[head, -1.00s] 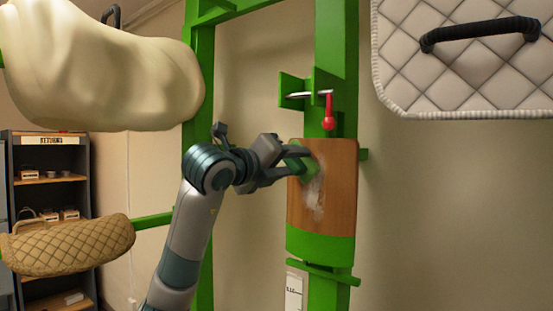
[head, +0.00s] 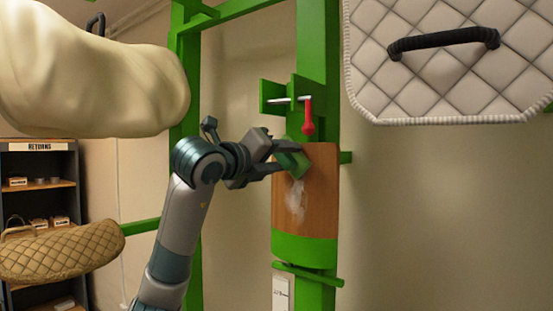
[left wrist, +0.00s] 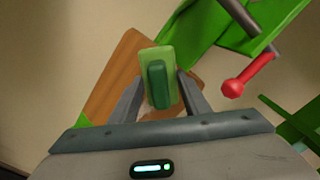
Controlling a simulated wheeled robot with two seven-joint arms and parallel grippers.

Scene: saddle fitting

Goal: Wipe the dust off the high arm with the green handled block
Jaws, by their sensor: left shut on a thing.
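The high arm shows a brown wooden face (head: 322,190) with a green lower edge, on a green post. A whitish dust patch (head: 295,200) lies on its left part. My left gripper (head: 278,160) is shut on the green handled block (head: 293,158), which is at the upper left of the wooden face, over or against it. In the left wrist view the block (left wrist: 158,75) sits between the fingers, in front of the wood (left wrist: 112,75). Whether the block touches the wood is hard to tell. My right gripper is not in view.
A red-knobbed lever (head: 308,118) on a steel pin sticks out just above the wooden face. A quilted pad with a black handle (head: 450,75) hangs at upper right. A cream saddle form (head: 90,80) and a woven tan pad (head: 60,252) are at left, before a shelf (head: 40,165).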

